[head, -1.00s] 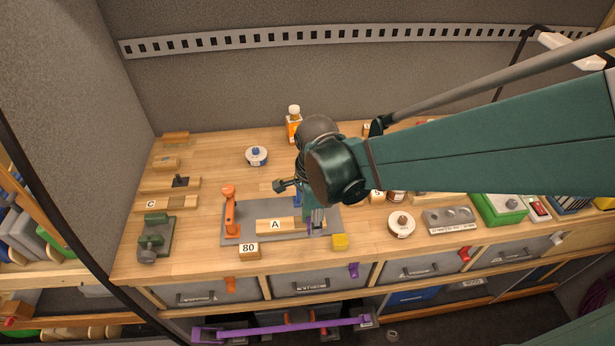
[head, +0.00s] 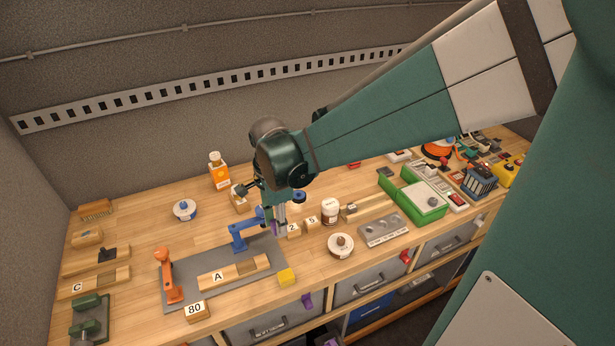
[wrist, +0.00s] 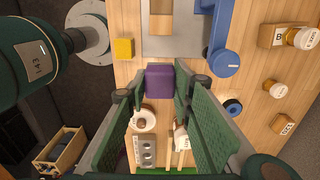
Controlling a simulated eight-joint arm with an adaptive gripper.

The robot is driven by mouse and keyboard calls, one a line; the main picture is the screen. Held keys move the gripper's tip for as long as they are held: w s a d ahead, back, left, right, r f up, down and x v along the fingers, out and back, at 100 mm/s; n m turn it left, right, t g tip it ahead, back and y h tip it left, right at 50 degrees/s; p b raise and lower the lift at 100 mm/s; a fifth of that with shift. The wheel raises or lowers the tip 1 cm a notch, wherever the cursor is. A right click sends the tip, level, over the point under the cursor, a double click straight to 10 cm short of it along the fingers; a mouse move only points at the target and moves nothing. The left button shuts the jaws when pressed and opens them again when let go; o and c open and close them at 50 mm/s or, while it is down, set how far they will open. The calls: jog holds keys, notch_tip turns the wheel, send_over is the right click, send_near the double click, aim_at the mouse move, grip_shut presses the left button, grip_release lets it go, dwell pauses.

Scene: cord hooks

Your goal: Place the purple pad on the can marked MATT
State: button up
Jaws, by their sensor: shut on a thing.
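The purple pad (wrist: 160,80) is a small block gripped between the fingertips of my gripper (wrist: 160,90) in the wrist view. In the head view my gripper (head: 279,222) points down near the back right end of the grey mat, and a sliver of the purple pad (head: 274,229) shows. Round cans stand on the bench: a white one with a brown knob (head: 340,246) to the right, a blue-and-white one (head: 185,210) at the back left, and a blue-topped one (head: 299,197) just behind my gripper.
The grey mat (head: 190,269) holds a block marked A (head: 225,276), an orange clamp (head: 168,275) and a blue clamp (head: 240,235). A yellow block (head: 286,277) sits by the front edge.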

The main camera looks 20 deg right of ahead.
jog(key=w+d+r+p, duration=0.1)
jog(key=w+d+r, duration=0.1)
jog(key=d, duration=0.5)
jog(key=w+d+r+p, duration=0.1)
jog(key=w+d+r, duration=0.1)
jog(key=d, duration=0.5)
jog(key=w+d+r, duration=0.1)
jog(key=w+d, duration=0.2)
jog(key=d, duration=0.4)
jog(key=shift+w+d+r+p, duration=0.2)
jog(key=shift+w+r+p, duration=0.05)
jog(key=shift+r+p, duration=0.15)
jog(key=shift+f, duration=0.1)
send_over(331, 203)
jog(key=shift+f, duration=2.8)
jog(key=shift+f, duration=0.1)
jog(key=shift+f, duration=2)
jog(key=shift+f, duration=0.2)
jog(key=o, duration=0.9)
